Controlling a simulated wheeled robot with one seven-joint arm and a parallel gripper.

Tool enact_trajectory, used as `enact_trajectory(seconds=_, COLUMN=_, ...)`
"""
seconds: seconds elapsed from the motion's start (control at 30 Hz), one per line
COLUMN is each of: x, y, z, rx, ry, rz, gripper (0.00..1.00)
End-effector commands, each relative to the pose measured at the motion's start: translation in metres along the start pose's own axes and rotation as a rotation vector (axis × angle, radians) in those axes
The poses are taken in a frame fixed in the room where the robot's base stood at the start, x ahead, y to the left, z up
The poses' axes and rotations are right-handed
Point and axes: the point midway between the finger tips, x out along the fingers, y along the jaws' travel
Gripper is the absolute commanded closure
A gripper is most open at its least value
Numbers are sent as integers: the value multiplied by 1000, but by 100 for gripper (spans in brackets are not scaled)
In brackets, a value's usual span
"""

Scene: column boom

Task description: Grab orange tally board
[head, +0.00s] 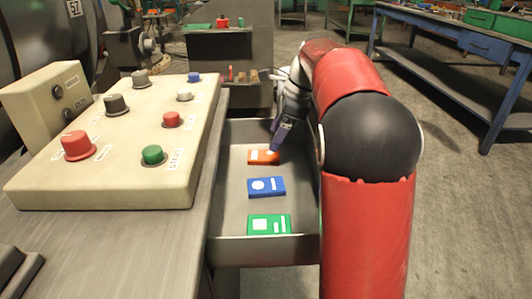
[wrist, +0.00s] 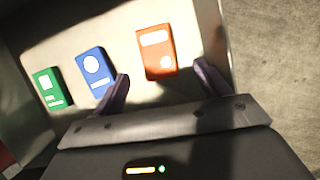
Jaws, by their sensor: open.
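The orange tally board (head: 262,157) lies flat in a grey open tray, at the far end of a row of three boards. In the wrist view the orange board (wrist: 157,52) shows ahead of and between my gripper's two fingers. My gripper (wrist: 165,84) is open and empty, with a finger to either side of the board's near end. In the head view my gripper (head: 275,146) reaches down over the orange board and hides part of it. I cannot tell the exact height of the fingertips above it.
A blue board (head: 266,187) and a green board (head: 269,225) lie nearer in the same grey tray (head: 228,170). A beige control panel (head: 130,135) with several buttons stands left of the tray. A blue workbench (head: 450,35) stands at the far right.

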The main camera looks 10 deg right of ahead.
Motion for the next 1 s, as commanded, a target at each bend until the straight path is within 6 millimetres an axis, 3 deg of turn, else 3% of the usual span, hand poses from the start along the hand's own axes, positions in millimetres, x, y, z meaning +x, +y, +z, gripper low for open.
enact_trajectory(seconds=0.33, x=49, y=4, z=-2, rx=-5, ry=3, rz=0, gripper=25)
enact_trajectory(seconds=0.67, x=56, y=4, z=-2, rx=-5, ry=3, rz=-2, gripper=25)
enact_trajectory(seconds=1.0, x=56, y=4, z=-2, rx=-5, ry=3, rz=-2, gripper=68)
